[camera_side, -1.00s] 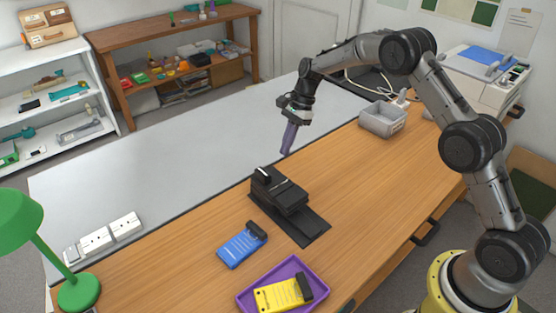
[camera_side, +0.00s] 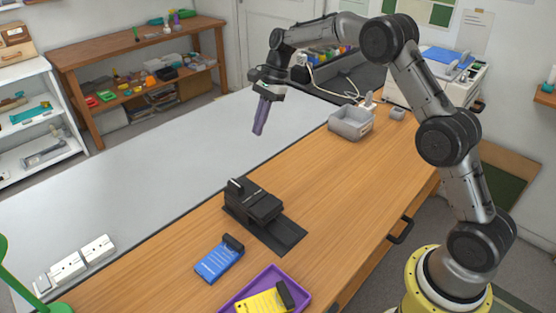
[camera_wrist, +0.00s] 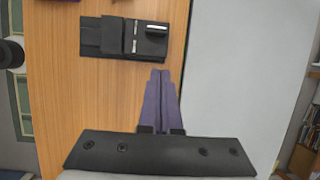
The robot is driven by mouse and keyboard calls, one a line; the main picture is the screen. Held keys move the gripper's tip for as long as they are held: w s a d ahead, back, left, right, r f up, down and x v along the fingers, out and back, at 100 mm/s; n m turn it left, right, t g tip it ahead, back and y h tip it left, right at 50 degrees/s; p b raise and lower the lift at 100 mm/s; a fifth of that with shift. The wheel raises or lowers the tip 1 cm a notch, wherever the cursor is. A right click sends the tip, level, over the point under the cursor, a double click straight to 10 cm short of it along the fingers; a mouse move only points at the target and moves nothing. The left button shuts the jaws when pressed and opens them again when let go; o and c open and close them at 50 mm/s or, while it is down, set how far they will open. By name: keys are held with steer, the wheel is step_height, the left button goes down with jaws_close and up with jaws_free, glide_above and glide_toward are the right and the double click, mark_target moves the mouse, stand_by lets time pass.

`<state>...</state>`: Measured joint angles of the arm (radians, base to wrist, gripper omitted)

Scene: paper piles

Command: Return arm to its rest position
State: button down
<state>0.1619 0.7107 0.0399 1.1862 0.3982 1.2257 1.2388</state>
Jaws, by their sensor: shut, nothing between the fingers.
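My gripper (camera_side: 258,132) hangs from my raised arm with its purple fingers shut and nothing between them. It is in the air above the grey table surface beyond the wooden bench (camera_side: 330,190), touching nothing. In the wrist view my gripper's fingers (camera_wrist: 160,74) point up the picture, closed together. The black punch-like device (camera_side: 253,202) stands on the bench, apart from my gripper. It also shows in the wrist view (camera_wrist: 112,37) beyond the fingertips.
A blue pad with a black clip (camera_side: 217,262) lies near the device. A purple tray (camera_side: 300,298) holds a yellow pad with a black clip (camera_side: 262,303). A grey bin (camera_side: 352,124) stands at the far end. The grey surface (camera_side: 150,190) is mostly clear around white blocks (camera_side: 96,247).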

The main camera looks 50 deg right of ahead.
steer(key=s+a+r+n+t+h, duration=0.2)
steer(key=s+a+r+n+t, duration=0.15)
steer(key=s+r, duration=1.55)
steer(key=s+d+f+n, duration=0.1)
steer(key=s+f+n, duration=0.2)
steer(key=s, duration=0.3)
steer(key=s+f+n+t+h, duration=0.1)
steer(key=s+f+n, duration=0.2)
steer(key=s+n, duration=0.3)
steer(key=s+d+f+n+h, duration=0.1)
steer(key=s+f+n, duration=0.2)
steer(key=s+n, duration=0.2)
steer(key=s, duration=0.3)
steer(key=shift+d, duration=0.3)
steer(key=shift+s+f, duration=0.1)
